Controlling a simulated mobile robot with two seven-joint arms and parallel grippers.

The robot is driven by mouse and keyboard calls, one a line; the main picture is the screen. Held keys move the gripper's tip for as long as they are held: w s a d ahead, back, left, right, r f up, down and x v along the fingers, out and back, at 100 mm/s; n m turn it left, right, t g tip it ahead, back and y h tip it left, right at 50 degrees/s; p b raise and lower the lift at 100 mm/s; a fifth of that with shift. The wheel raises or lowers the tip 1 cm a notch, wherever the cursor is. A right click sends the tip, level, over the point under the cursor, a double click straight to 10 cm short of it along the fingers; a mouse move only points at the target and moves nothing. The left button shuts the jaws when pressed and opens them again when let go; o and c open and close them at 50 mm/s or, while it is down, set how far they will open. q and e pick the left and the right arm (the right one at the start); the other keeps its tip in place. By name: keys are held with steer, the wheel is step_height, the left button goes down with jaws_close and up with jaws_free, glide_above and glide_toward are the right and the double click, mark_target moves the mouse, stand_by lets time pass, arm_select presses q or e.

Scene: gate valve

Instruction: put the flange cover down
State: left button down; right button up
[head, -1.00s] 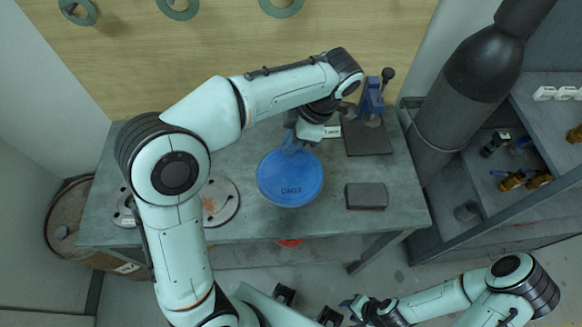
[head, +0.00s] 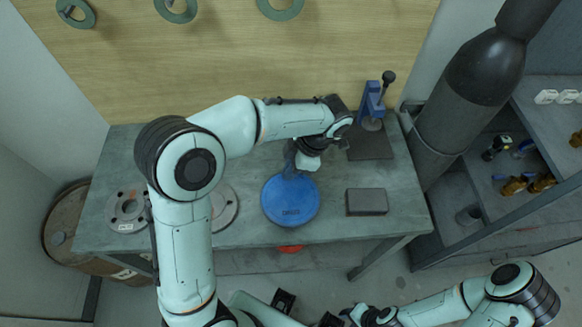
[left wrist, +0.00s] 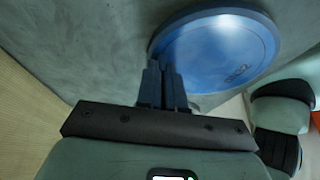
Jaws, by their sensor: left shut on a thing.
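The flange cover (head: 290,204) is a round blue disc with dark lettering, over the front middle of the grey workbench (head: 245,160). My left gripper (head: 292,170) is shut on its back edge. In the left wrist view the closed fingers (left wrist: 166,72) meet the rim of the cover (left wrist: 238,48), which lies flat and close to the bench top. I cannot tell whether it touches the bench. My right gripper (head: 352,314) is low at the bottom of the head view, away from the bench; its jaws are too small to read.
Grey flanges lie at the bench's left, one at the far left (head: 127,211) and one partly behind my left arm (head: 224,205). A dark block (head: 367,201) lies right of the cover. A blue clamp-like tool (head: 371,103) stands behind on a dark plate. Bare bench separates cover and block.

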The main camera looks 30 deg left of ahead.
arm_select(q)
steer(key=shift+f, duration=0.2)
steer(key=c, duration=1.3)
jaws_free()
steer(key=shift+r, duration=0.1)
steer(key=shift+o, duration=0.2)
arm_select(e)
steer(key=shift+f, duration=0.1)
arm_select(q)
steer(key=shift+w+d+r, duration=0.1)
steer(key=shift+r, duration=0.35)
steer(key=p+v, duration=0.2)
steer(key=v, duration=0.9)
steer(key=shift+d, duration=0.15)
arm_select(e)
steer(key=shift+w+r, duration=0.4)
steer(key=shift+r, duration=0.25)
steer(key=shift+w+r, duration=0.35)
steer(key=shift+r, duration=0.25)
arm_select(q)
steer(key=shift+r, duration=0.1)
